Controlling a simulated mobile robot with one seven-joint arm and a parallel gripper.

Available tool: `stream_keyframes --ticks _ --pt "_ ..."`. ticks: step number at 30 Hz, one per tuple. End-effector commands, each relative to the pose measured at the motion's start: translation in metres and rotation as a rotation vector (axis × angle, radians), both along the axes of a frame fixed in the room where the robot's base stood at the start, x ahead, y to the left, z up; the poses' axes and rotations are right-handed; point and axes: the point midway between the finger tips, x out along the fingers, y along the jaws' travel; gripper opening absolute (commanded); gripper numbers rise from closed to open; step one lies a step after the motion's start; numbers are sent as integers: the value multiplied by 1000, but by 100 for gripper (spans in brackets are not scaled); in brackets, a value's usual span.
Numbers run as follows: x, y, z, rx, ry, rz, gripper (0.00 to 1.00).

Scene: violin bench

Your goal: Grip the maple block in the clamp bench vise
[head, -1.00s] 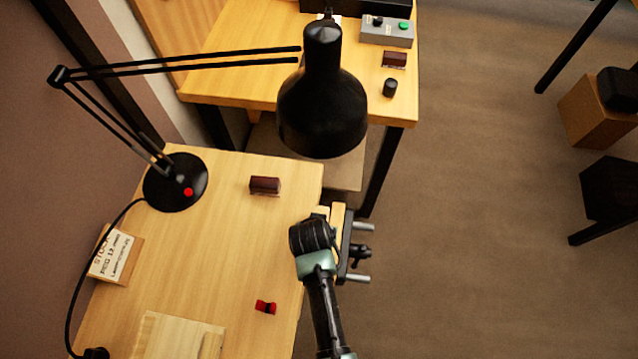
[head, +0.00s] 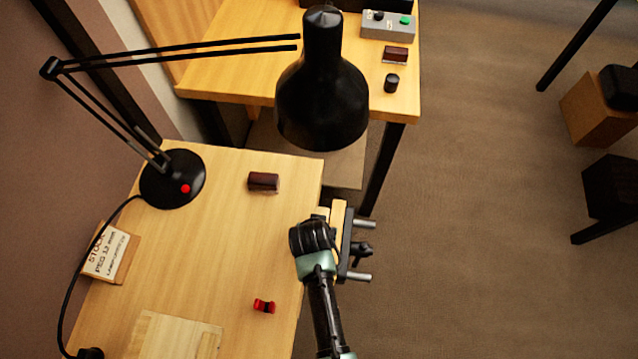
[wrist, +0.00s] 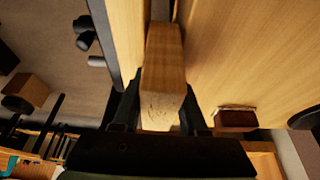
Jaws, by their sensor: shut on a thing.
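The maple block (wrist: 164,72) is a pale wooden bar between the two dark fingers of my gripper (wrist: 160,100), which is shut on it. The vise (head: 347,245) has wooden jaw faces, a dark outer plate, two steel rods and a handle. In the wrist view the block lines up with the gap between the outer wooden jaw (wrist: 122,35) and the bench side. I cannot tell how deep it sits or whether the jaws touch it.
On the bench (head: 230,240) are a dark brown block (head: 263,182), a small red item (head: 264,306), a stock card (head: 108,252) and a pale board (head: 175,335). A black lamp (head: 322,95) hangs over the bench's far end. Open floor lies to the right.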

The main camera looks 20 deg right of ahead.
Motion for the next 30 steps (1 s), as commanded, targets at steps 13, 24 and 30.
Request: stream_keyframes --ticks 13,24,30 --pt "1 0 14 0 -2 0 0" --pt "0 0 28 0 -2 0 0" --pt "0 0 34 0 -1 0 0"
